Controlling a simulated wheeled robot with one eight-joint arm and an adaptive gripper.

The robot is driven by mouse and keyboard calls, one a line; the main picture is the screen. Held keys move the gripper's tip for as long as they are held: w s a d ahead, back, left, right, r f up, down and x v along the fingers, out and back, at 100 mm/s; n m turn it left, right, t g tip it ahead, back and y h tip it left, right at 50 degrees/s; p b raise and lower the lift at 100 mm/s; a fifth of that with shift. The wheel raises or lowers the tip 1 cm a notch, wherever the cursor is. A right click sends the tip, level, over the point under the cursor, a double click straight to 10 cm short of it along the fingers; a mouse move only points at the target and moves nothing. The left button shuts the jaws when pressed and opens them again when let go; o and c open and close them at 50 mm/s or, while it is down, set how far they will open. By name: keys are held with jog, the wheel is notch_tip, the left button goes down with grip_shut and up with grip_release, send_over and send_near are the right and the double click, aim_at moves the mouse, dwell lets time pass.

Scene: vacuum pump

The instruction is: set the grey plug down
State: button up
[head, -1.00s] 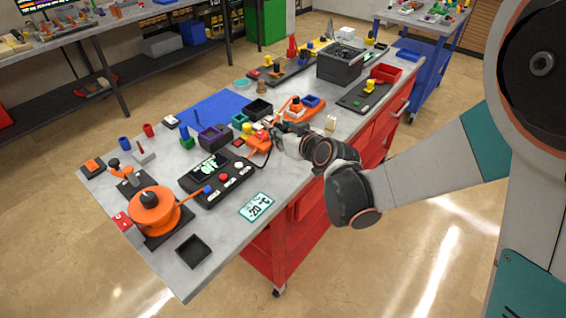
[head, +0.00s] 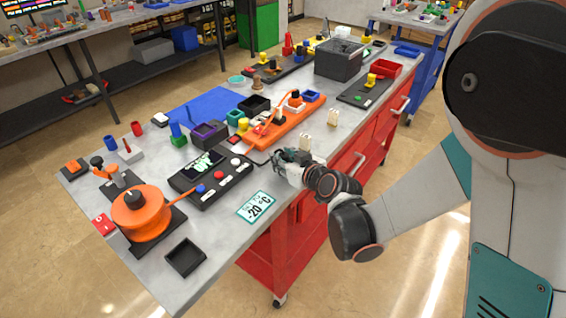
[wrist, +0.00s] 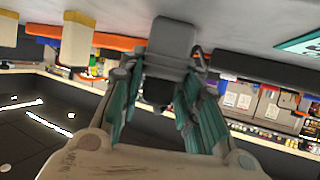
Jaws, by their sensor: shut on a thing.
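The grey plug (wrist: 172,42) sits between the two teal-padded fingers of my gripper (wrist: 160,100) in the wrist view. The gripper is shut on it, and the plug is close to the tabletop, though I cannot tell whether it touches. In the head view my gripper (head: 282,160) is low over the front edge of the grey table (head: 225,240), between the orange board (head: 285,128) and the -20 °C sign (head: 257,206). The plug cannot be made out clearly in the head view.
A black panel with buttons (head: 212,178) lies to the left of my gripper. Two cream blocks (head: 305,144) (head: 333,117) stand to its right. The orange pump-like unit (head: 142,212) and a black tray (head: 186,256) are at the near left. Bare tabletop surrounds the sign.

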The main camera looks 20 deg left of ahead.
jog(key=shift+r, duration=0.15)
jog(key=o, duration=1.1)
jog(key=p+v, duration=0.3)
jog(key=v, duration=0.9)
jog(key=shift+s+d, duration=0.1)
